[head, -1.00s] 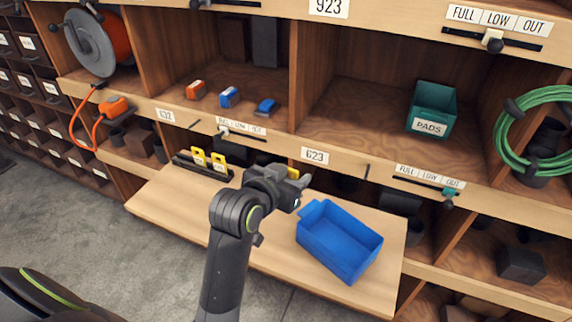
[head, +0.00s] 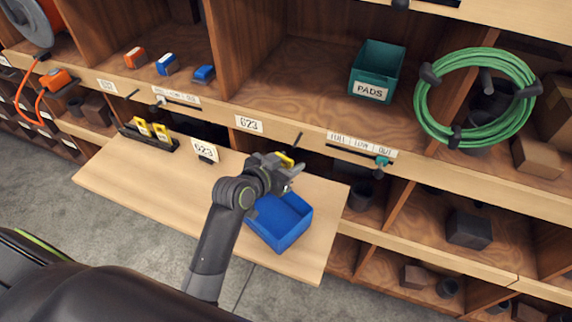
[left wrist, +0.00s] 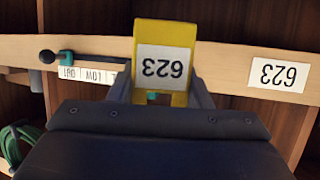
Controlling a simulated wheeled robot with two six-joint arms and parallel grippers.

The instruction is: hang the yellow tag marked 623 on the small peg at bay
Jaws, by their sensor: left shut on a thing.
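The yellow tag (head: 285,159) is in my left gripper (head: 284,172), which is shut on it. In the left wrist view the tag (left wrist: 164,62) stands between the fingers, its white 623 label upside down. The small dark peg (head: 298,139) sticks out of the shelf edge, right of the white 623 bay label (head: 249,124). The tag is just below and slightly left of the peg in the head view, apparently apart from it. The peg cannot be made out in the left wrist view. My right gripper is not in view.
A blue bin (head: 280,222) stands on the wooden worktop (head: 130,180) below my gripper. A white 623 card (head: 204,151) and a dark rack (head: 148,138) with yellow tags stand to its left. A slider with a teal knob (head: 381,161) is on the shelf edge right of the peg.

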